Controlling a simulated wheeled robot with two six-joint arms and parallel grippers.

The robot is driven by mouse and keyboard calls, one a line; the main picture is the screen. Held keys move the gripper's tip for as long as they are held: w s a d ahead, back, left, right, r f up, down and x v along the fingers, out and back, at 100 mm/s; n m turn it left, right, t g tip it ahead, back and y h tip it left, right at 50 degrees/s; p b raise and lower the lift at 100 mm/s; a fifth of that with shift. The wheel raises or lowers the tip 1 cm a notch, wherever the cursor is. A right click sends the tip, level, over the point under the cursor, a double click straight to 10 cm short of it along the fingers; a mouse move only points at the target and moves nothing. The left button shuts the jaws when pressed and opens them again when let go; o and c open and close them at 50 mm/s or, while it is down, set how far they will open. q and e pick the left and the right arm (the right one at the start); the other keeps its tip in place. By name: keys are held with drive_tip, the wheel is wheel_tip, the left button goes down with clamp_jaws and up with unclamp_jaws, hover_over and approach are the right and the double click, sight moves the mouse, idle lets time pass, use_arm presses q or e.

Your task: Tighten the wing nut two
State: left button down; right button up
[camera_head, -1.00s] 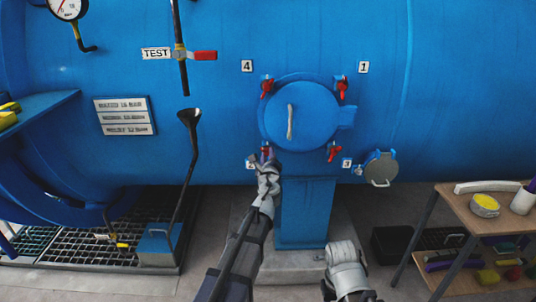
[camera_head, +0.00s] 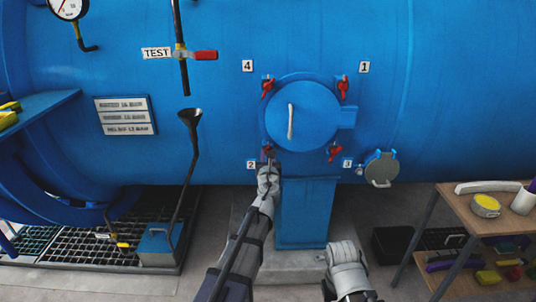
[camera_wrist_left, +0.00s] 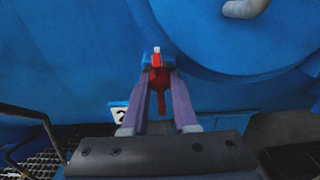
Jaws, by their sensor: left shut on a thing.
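The round blue hatch door (camera_head: 305,115) is shut on the blue vessel, with red wing nuts around its rim. Wing nut two (camera_wrist_left: 158,82) is at the lower left of the door, near the label "2" (camera_head: 251,165). My left gripper (camera_head: 268,160) reaches up to it from below and mostly covers it in the head view. In the left wrist view, the fingers of my left gripper (camera_wrist_left: 158,72) are on either side of the red nut, shut on it.
Other wing nuts sit at the upper left (camera_head: 267,88), upper right (camera_head: 343,88) and lower right (camera_head: 334,152). A small round port (camera_head: 381,168) is right of the door. A blue pedestal (camera_head: 306,212) stands below; a wooden table (camera_head: 455,207) is at right.

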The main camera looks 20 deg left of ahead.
use_arm(q)
drive_tip(key=shift+s, duration=0.1)
idle(0.4)
drive_tip(key=c, duration=0.7)
unclamp_jaws()
drive_tip(key=v, duration=0.7)
drive_tip(key=shift+s+d, duration=0.15)
drive_tip(key=shift+s, duration=0.2)
